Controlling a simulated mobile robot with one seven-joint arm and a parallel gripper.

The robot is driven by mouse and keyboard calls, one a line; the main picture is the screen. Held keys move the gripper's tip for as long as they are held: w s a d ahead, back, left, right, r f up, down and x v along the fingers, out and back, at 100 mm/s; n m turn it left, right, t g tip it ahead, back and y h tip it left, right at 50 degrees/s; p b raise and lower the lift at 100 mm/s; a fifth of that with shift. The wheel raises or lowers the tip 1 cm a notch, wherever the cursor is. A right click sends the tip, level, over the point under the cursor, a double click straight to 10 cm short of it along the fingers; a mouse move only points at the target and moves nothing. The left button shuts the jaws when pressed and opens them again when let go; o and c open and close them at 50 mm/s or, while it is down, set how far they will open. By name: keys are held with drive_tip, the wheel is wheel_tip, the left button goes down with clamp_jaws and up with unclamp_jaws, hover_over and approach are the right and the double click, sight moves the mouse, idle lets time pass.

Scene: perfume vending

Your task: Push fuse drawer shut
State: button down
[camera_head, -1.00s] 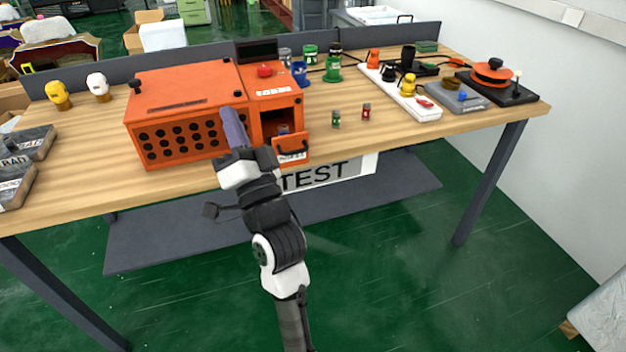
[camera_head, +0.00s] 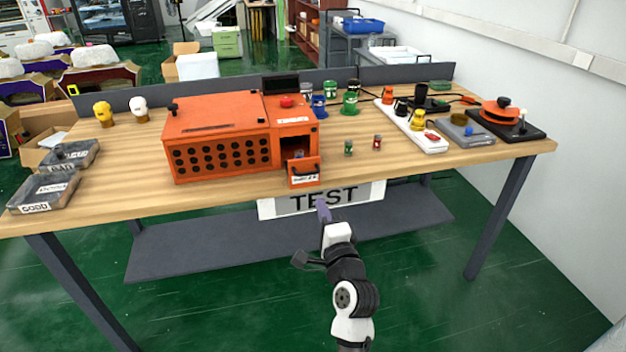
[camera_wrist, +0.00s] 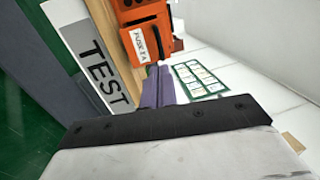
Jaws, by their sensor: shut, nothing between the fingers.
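The fuse drawer (camera_head: 304,174) is a small orange drawer at the lower right front of the orange machine (camera_head: 222,140). It stands pulled out, with its front at the table's front edge and an opening visible behind it. In the wrist view its orange front (camera_wrist: 144,40) carries a white label reading "FUSE 2A" or similar. My gripper (camera_head: 323,207) is shut and empty, with purple fingers. It is in front of the table edge, below and slightly right of the drawer, apart from it. In the wrist view the fingers (camera_wrist: 158,85) point toward the drawer's side of the table.
A white TEST sign (camera_head: 270,208) hangs under the table's front edge, behind my gripper. A small green fuse (camera_head: 348,147) and a red one (camera_head: 377,142) stand right of the drawer. A white power strip (camera_head: 425,139) lies farther right. The floor before the table is clear.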

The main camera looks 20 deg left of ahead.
drive_tip(key=p, duration=0.2)
approach(301, 154)
drive_tip(key=shift+s+d+r, duration=0.25)
drive_tip(key=shift+s+d, duration=0.05)
drive_tip(key=shift+s, duration=0.3)
drive_tip(key=shift+s+d+r, duration=0.3)
drive_tip(key=shift+s, duration=0.3)
drive_tip(key=x, duration=0.3)
drive_tip(key=f+b+x, duration=0.1)
drive_tip(key=x, duration=0.3)
drive_tip(key=f+x, duration=0.1)
drive_tip(key=x, duration=0.2)
drive_tip(key=shift+w+b, duration=0.3)
drive_tip(key=shift+w, duration=0.1)
drive_tip(key=shift+w+a, duration=0.25)
drive_tip(key=shift+w, duration=0.1)
drive_tip(key=shift+r, duration=0.4)
